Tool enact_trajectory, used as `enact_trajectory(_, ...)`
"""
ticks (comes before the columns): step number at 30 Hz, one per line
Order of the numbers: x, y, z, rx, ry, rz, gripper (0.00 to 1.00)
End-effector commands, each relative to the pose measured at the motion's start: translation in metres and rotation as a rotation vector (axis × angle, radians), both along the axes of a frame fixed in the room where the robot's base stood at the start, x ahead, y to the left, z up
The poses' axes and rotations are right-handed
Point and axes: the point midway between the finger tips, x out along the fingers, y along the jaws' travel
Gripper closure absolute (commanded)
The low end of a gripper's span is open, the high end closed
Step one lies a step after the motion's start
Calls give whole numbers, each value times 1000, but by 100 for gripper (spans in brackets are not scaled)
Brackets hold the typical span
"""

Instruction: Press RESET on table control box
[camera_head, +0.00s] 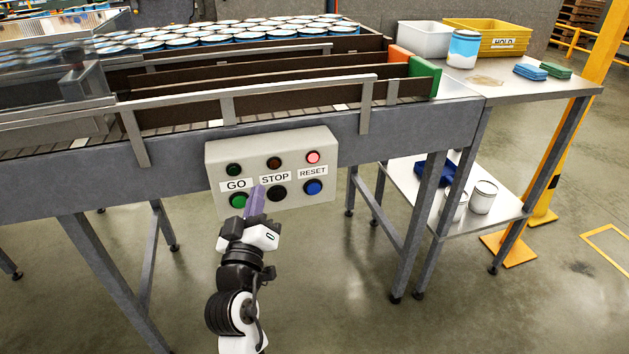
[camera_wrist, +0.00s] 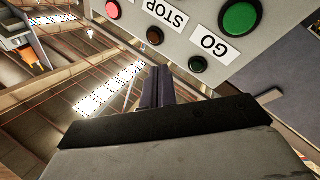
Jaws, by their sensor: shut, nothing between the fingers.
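The grey control box (camera_head: 222,160) is fixed to the conveyor's front side. Its blue button (camera_head: 313,187) sits under the RESET label (camera_head: 312,173), and the pinkish-red lamp (camera_head: 313,157) above looks lit. The black STOP button (camera_head: 277,194) is in the middle and the green GO button (camera_head: 238,200) at left. My gripper (camera_head: 257,190) is shut and empty, its purple-grey fingertips in front of the box between GO and STOP, left of RESET. I cannot tell whether they touch the box. In the wrist view the control box (camera_wrist: 270,45) appears upside down; the blue button is out of view.
The conveyor rail (camera_head: 240,100) runs above the box, with many cans (camera_head: 220,38) behind it. At right a side table (camera_head: 520,82) holds a yellow HOLD bin (camera_head: 490,42), a can (camera_head: 463,50) and sponges (camera_head: 530,71). Its lower shelf (camera_head: 430,205) holds tins. Floor in front is clear.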

Motion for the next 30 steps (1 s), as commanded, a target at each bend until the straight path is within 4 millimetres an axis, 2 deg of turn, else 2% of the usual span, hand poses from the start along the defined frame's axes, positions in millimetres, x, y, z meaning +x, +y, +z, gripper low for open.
enact_trajectory(1, 3, -21, -9, -29, 48, -74, 100)
enact_trajectory(3, 5, -49, -26, -65, 107, -172, 100)
enact_trajectory(6, 3, -83, -45, -110, 178, -293, 100)
enact_trajectory(9, -2, -109, -58, -143, 229, -385, 100)
enact_trajectory(12, -6, -125, -66, -163, 260, -443, 100)
enact_trajectory(17, -9, -135, -71, -176, 280, -479, 100)
enact_trajectory(26, -9, -135, -71, -175, 279, -478, 100)
enact_trajectory(30, -3, -132, -70, -176, 279, -477, 100)
